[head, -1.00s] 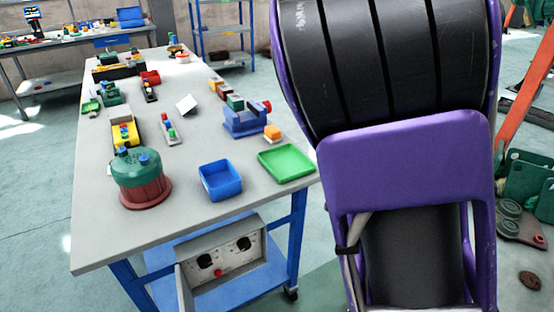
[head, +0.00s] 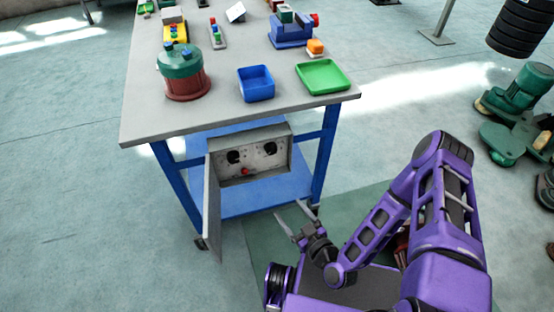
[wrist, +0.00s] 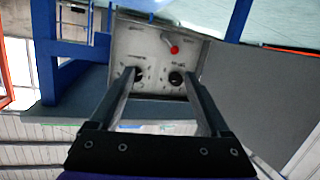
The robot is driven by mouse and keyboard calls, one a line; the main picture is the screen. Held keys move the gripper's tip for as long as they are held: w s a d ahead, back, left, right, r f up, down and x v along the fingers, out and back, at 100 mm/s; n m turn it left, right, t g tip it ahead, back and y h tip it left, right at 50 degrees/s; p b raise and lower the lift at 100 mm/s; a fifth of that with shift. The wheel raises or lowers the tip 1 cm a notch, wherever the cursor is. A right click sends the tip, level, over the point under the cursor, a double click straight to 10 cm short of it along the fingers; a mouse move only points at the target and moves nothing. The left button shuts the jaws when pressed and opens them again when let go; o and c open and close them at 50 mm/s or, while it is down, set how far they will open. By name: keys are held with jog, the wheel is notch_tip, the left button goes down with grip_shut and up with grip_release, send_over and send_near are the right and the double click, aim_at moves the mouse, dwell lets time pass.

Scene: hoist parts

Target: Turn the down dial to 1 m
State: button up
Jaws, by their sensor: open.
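A grey control box (head: 283,160) hangs under the near edge of the workbench, its face towards me. It has two black dials, a left one (head: 234,156) and a right one (head: 270,148), with a red-tipped control (head: 246,171) below. The wrist view shows the box upside down, with the dials (wrist: 138,73) and (wrist: 176,77) and the red tip (wrist: 174,50). The markings are too small to read, so I cannot tell which dial is down. My gripper (head: 287,207) is open and empty, in front of and below the box. Its fingers (wrist: 155,74) point towards the dials.
The box's grey door (head: 213,210) hangs open on its left. Blue table legs (head: 325,155) and a blue lower shelf (head: 285,196) surround the box. A blue tray (head: 256,84), a green tray (head: 323,75) and a green-and-red drum (head: 186,80) stand on the bench.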

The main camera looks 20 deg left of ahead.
notch_tip(320, 180, up, 5)
jog(key=m+t+h, duration=0.1)
jog(key=m+t, duration=0.3)
jog(key=m, duration=0.1)
jog(key=b, duration=0.1)
send_near(272, 151)
jog(key=x, duration=0.8)
grip_shut()
jog(key=shift+f+b, duration=0.1)
jog(key=shift+b, duration=0.2)
